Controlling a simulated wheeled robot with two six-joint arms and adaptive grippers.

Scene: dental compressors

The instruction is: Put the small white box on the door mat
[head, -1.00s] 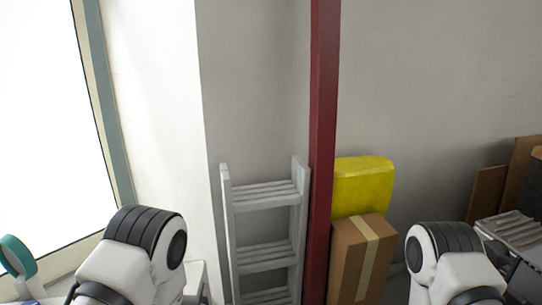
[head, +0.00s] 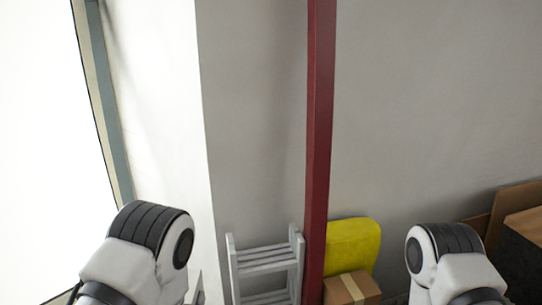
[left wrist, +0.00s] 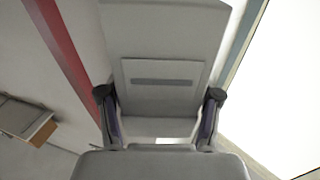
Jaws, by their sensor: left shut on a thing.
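My left gripper (left wrist: 158,94) shows in the left wrist view, with one dark-tipped finger on each side of a pale, box-like thing. I take this to be the small white box (left wrist: 162,104); its near face has a panel with a dark grey bar. The gripper is shut on it. In the head view only white and black parts of my arms show at the bottom; the box and both gripper tips are out of that view. My right gripper is not in view. The door mat is not in view.
A red post (head: 318,140) stands before the grey wall (head: 430,110). A pale ladder (head: 266,262), a yellow thing (head: 352,242) and a cardboard box (head: 366,287) stand near it. Brown boards (head: 517,230) are at the right. A bright window (head: 45,110) is at the left.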

